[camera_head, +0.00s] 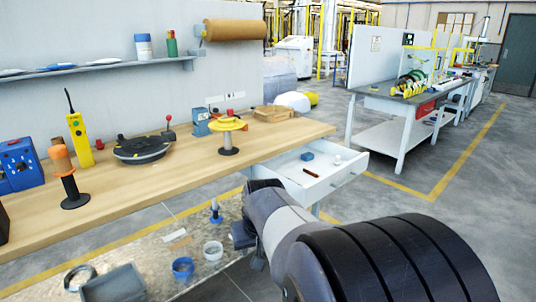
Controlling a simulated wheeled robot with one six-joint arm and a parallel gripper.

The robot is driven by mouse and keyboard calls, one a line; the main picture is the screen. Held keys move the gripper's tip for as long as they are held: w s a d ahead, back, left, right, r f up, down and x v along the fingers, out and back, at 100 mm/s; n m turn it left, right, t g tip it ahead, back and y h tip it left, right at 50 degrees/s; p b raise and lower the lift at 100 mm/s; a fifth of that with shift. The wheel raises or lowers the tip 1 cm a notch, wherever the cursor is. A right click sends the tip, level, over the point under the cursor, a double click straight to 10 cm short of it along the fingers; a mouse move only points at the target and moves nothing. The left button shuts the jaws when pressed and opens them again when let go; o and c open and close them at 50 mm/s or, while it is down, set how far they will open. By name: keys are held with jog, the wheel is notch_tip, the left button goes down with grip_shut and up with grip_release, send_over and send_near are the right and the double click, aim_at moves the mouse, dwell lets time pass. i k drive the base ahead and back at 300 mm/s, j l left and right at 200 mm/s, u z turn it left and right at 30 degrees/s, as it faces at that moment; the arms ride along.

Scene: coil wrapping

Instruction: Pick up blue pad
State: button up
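A small blue block-like thing (307,156), which looks like the blue pad, lies in the open white drawer (322,182) under the right end of the workbench. It is small in the picture, so its exact shape is hard to tell. My arm reaches in from the lower right. My gripper (245,240) is at the dark far end of the arm, left of the drawer and in front of the bench. It is apart from the blue pad. The arm partly hides the gripper, and its fingers cannot be made out clearly.
The drawer also holds a brown-handled tool (311,173) and a small white round thing (337,159). The wooden bench (180,180) carries a yellow-topped stand (229,135) and a black turntable (143,149). Cups and a grey bin (113,285) sit lower down.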

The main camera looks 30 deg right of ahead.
aim_at(307, 156)
jog(key=i+l+u, duration=0.25)
jog(key=l, duration=0.5)
jog(key=l+u, duration=0.3)
jog(key=l, duration=0.45)
jog(key=i+l+u, duration=0.1)
jog(key=l+u, duration=0.15)
jog(key=l, duration=0.6)
jog(key=i+l, duration=0.1)
jog(key=l, duration=1.95)
